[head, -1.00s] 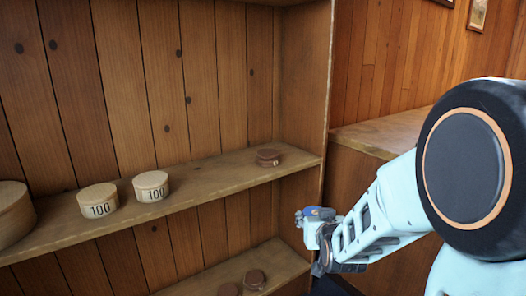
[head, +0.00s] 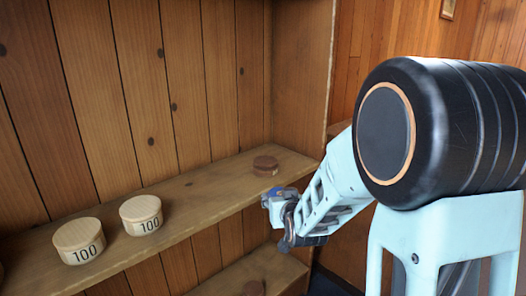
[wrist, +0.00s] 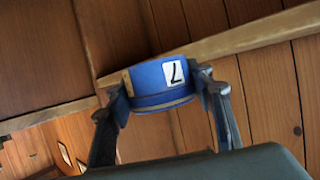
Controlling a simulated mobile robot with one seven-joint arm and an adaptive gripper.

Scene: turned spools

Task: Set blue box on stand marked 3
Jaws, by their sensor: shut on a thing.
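My gripper (wrist: 162,98) is shut on the blue box (wrist: 150,84), a small round lidded box with a white label bearing a dark mark like a 7. In the head view the blue box (head: 283,192) shows only in part, just in front of the shelf's front edge, near its right end. A dark brown round stand (head: 265,164) sits on that shelf, beyond and slightly left of the box. I cannot read a number on either stand.
Two pale round boxes marked 100 (head: 79,241) (head: 141,214) stand on the same upper shelf (head: 205,192), to the left. The shelf between them and the brown stand is clear. The shelf unit's side wall (head: 301,80) rises at the right.

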